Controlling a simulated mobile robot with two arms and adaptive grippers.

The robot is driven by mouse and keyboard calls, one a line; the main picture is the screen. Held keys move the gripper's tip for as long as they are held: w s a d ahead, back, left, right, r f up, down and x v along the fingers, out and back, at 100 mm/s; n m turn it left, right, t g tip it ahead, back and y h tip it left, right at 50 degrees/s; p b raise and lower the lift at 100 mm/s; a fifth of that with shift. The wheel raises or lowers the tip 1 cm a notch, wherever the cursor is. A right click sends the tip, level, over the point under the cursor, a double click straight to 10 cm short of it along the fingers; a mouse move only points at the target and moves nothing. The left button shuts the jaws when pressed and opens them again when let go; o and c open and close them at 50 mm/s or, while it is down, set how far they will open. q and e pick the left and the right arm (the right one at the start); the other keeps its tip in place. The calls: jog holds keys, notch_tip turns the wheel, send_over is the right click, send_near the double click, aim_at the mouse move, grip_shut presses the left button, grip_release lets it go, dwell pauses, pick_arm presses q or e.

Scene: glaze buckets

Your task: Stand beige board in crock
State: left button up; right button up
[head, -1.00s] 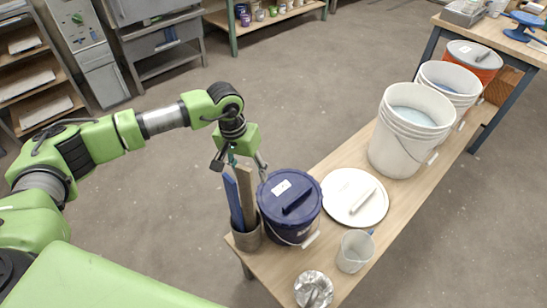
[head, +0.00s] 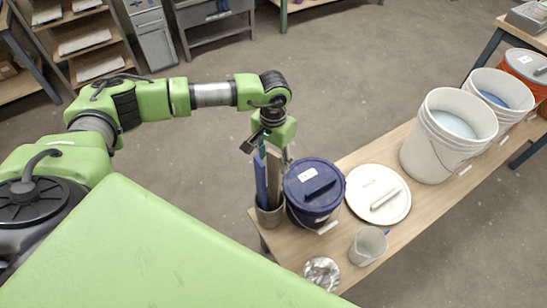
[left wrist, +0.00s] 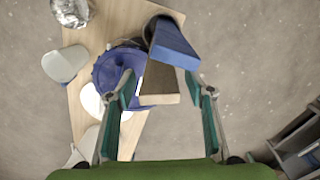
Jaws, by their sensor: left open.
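The beige board (head: 273,177) stands upright in the grey crock (head: 269,214) on the near-left end of the bench, beside a blue board (head: 261,182). In the left wrist view I see the end of the beige board (left wrist: 159,86) and the blue board (left wrist: 174,43) just beyond it. My left gripper (head: 273,151) is above the boards, pointing down. Its fingers (left wrist: 166,115) are spread, with the beige board's end showing between them and gaps on both sides. It holds nothing. The crock's inside is mostly hidden by the boards. My right gripper is out of view.
A dark blue lidded bucket (head: 312,208) stands close right of the crock. A white lid (head: 362,201) with a pale bar (head: 385,197), a jug (head: 367,247) and a foil-like silver bowl (head: 321,272) are near. White buckets (head: 430,150) stand farther right.

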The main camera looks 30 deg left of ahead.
aim_at(274, 153)
pick_arm(q)
jog(key=shift+r+p, duration=0.65)
jog(key=shift+r, duration=1.15)
jog(key=shift+r+p, duration=0.3)
jog(key=shift+r, duration=0.55)
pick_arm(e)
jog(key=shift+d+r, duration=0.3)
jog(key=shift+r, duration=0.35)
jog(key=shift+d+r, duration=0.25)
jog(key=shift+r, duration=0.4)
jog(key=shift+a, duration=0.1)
